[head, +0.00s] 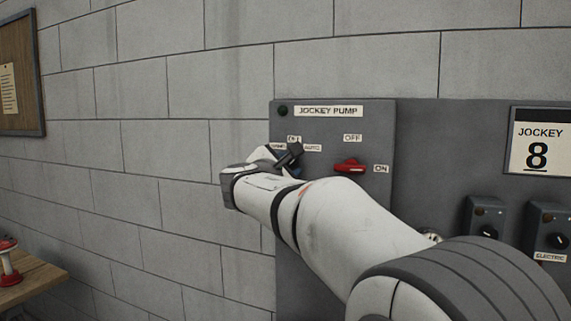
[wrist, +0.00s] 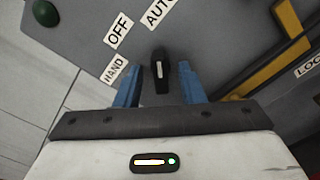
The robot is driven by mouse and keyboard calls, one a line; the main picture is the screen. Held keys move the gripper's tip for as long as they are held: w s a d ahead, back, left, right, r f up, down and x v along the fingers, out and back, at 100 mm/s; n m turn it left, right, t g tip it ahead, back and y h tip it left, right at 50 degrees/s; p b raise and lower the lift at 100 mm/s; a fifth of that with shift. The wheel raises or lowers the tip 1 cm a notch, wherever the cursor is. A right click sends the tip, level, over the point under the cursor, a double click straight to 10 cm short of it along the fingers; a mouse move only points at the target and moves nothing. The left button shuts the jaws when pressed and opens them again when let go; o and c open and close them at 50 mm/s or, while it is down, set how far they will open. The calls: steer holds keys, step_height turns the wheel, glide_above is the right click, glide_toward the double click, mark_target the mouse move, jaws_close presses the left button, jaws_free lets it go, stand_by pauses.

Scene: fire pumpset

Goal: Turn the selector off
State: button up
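The black selector knob (wrist: 160,72) with a white pointer mark is on the grey jockey pump panel (head: 330,125). In the wrist view its long axis runs nearly upright, toward the AUTO label (wrist: 157,12). The OFF label (wrist: 118,28) is up and left of it, and the HAND label (wrist: 113,69) is lower left. My gripper (wrist: 162,84) is open, with one blue finger on each side of the knob and a visible gap on both sides. In the head view my gripper (head: 287,162) is at the panel and largely covers the selector.
A red rotary switch (head: 350,166) with OFF and ON labels is right of my gripper, close to my arm. A dark green button (wrist: 45,12) shows in the wrist view. A yellow bar (wrist: 280,60) is at right. A wooden table (head: 30,280) is lower left.

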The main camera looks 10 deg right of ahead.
steer(key=shift+c, duration=0.4)
jaws_close()
steer(key=shift+r+n, duration=0.1)
steer(key=shift+n, duration=0.2)
steer(key=n+p, duration=0.2)
steer(key=n, duration=0.1)
steer(key=shift+s+r, duration=0.1)
steer(key=shift+r, duration=0.05)
steer(key=shift+n+p, duration=1.35)
steer(key=shift+n, duration=1.15)
steer(key=shift+c, duration=0.3)
jaws_free()
steer(key=shift+o, duration=0.7)
steer(key=shift+f, duration=0.2)
